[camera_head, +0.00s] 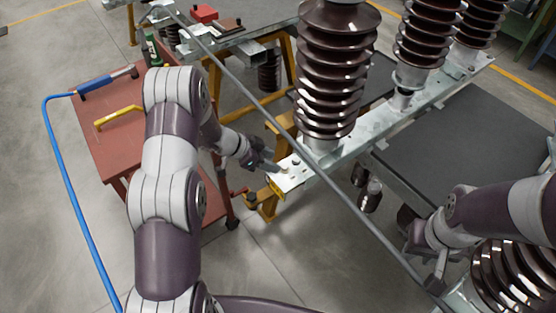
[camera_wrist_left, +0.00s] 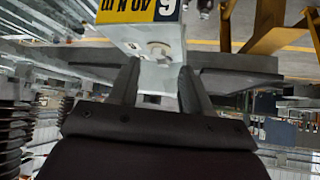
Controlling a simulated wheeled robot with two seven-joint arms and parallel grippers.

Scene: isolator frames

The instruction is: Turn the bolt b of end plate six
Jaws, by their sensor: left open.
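End plate six (camera_head: 292,180) is the pale end of the long beam, under the big brown insulator, with small bolts on top. My left gripper (camera_head: 266,167) is at the plate's left end. In the left wrist view its two fingers (camera_wrist_left: 159,80) are apart, with the pale plate and a round bolt (camera_wrist_left: 152,99) seen between them. I cannot tell whether they touch the bolt, or which bolt it is. My right gripper (camera_head: 432,275) is at lower right, its fingers unclear.
A thin grey rod (camera_head: 250,95) crosses diagonally in front of the beam. A red cart (camera_head: 110,140) with a blue-handled tool (camera_head: 105,82) and a yellow tool (camera_head: 118,117) stands left. Further brown insulators (camera_head: 425,45) stand along the beam. Floor at lower middle is clear.

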